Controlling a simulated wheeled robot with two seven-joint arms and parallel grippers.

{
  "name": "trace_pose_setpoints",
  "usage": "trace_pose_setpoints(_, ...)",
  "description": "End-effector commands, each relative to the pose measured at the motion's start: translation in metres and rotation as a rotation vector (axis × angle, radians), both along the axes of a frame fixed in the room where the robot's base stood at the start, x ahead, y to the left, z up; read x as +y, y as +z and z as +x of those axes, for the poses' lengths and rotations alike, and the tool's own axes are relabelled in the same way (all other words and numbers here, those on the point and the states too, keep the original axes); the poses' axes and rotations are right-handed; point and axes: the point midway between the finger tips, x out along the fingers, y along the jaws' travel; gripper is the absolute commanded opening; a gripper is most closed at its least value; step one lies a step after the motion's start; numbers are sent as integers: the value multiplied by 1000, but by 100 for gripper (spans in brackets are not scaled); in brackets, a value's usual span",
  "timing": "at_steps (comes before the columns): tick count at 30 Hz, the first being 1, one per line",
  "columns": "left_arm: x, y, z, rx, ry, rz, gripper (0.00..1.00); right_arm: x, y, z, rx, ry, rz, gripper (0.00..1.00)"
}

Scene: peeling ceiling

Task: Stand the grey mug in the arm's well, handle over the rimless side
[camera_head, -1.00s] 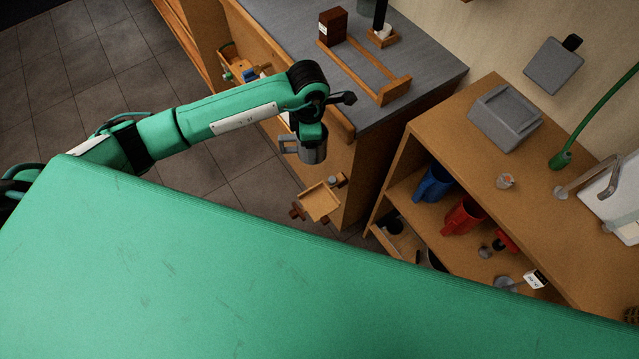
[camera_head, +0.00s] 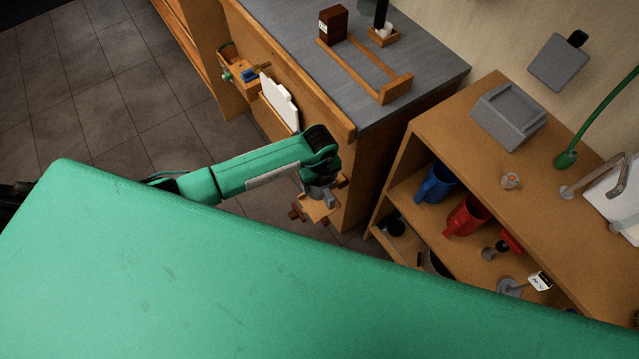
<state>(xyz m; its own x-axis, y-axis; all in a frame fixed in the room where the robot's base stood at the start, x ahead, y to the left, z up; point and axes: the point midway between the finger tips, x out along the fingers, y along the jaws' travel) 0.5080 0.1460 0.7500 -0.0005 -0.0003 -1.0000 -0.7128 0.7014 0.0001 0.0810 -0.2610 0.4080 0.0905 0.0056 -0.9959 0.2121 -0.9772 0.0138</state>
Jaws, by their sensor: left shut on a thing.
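My left gripper (camera_head: 322,190) hangs low beside the counter's end and points down, directly over the small wooden arm (camera_head: 315,212). It is shut on the grey mug (camera_head: 327,199), of which only a small part shows below my wrist. The wooden arm is a small platform with darker knobs, low at the counter's side. My wrist and the mug cover most of its well, so the rimless side and the handle's direction are hard to tell. I cannot tell whether the mug touches the well's floor. My right gripper is out of view.
The grey-topped counter (camera_head: 425,72) bears a wooden rack (camera_head: 395,90) and rises behind the arm. A white board (camera_head: 280,101) stands in a holder on its front. On the right, a wooden shelf (camera_head: 440,125) holds a blue mug (camera_head: 436,184) and red mug (camera_head: 465,215).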

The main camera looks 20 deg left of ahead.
Motion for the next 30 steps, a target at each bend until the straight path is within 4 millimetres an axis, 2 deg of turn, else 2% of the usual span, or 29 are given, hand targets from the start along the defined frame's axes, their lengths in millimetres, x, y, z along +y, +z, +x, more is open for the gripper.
trace_pose_setpoints(6,-1,-12,-4,0,114,0,29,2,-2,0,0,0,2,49)
trace_pose_setpoints(21,-2,-49,-4,-1,116,-1,29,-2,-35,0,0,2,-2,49)
trace_pose_setpoints(30,-1,-52,-4,-1,115,-1,29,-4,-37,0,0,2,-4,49)
